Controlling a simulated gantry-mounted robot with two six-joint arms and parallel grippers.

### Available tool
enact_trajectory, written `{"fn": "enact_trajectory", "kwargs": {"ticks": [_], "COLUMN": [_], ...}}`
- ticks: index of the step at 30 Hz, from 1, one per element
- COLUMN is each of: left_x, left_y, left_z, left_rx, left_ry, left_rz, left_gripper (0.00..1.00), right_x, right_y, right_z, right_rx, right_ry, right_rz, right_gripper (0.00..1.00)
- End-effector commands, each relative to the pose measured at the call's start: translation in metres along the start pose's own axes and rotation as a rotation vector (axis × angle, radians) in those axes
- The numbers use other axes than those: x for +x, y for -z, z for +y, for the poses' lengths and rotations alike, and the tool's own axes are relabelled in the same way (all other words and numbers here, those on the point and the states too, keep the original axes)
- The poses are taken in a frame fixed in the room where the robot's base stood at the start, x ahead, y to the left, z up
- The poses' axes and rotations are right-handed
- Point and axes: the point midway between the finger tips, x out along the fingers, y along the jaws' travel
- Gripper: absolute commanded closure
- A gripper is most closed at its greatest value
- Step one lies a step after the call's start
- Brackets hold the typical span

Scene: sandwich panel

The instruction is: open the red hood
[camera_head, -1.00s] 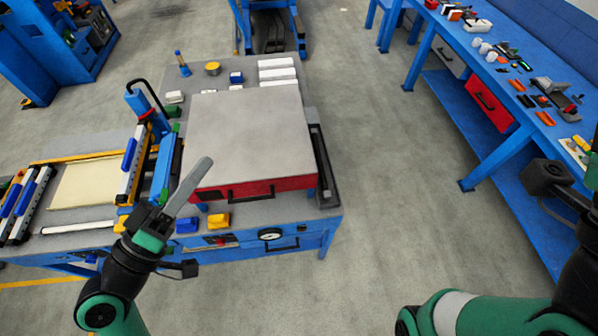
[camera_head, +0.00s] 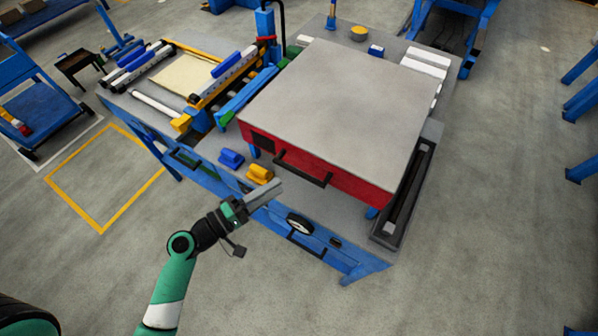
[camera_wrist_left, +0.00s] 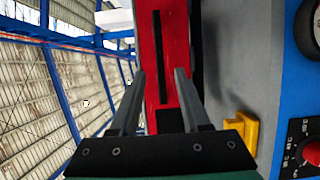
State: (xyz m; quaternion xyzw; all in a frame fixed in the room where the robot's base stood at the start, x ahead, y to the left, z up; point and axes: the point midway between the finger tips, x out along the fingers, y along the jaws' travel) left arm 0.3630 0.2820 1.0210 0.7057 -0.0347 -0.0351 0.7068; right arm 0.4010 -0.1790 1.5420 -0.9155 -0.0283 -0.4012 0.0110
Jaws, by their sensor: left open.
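The hood (camera_head: 340,100) is a wide box with a grey top and a red front face, lying flat and closed on the bench. A dark bar handle (camera_head: 303,168) runs along its red front. My left gripper (camera_head: 278,190) is in front of the hood, below and left of the handle, and apart from it. In the left wrist view, its two fingers (camera_wrist_left: 158,95) are spread with the red front (camera_wrist_left: 175,60) seen between and beyond them. The handle shows there as a dark strip (camera_wrist_left: 158,55). The right gripper is not in view.
A yellow block (camera_head: 260,174) and a blue block (camera_head: 231,159) sit on the bench left of the handle. A round gauge (camera_head: 299,224) is on the bench's blue front. A dark rail (camera_head: 405,195) lies right of the hood. The floor in front is clear.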

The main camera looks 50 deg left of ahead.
Motion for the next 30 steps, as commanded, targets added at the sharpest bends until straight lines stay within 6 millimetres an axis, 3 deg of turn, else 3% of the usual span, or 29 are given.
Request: {"fn": "enact_trajectory", "kwargs": {"ticks": [3,9,14,21,22,30], "left_x": [0.030,0.068,0.081,0.082,0.082,0.082], "left_y": [-0.002,0.000,0.000,0.000,0.000,0.000], "left_z": [0.002,0.001,0.000,0.000,0.000,0.000], "left_rx": [0.003,0.002,0.002,0.002,0.002,0.002], "left_ry": [-0.002,-0.001,0.001,0.000,0.000,0.000], "left_rz": [-0.008,-0.003,-0.001,0.000,0.000,0.000], "left_gripper": [0.54,0.54,0.54,0.54,0.56,1.00], "right_x": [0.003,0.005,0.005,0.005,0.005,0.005], "right_y": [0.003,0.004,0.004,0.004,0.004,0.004], "right_z": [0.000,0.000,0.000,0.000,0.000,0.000], "right_rx": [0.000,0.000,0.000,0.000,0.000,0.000], "right_ry": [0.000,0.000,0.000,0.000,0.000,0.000], "right_rz": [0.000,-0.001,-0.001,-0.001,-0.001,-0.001], "right_gripper": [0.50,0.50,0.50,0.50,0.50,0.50]}}
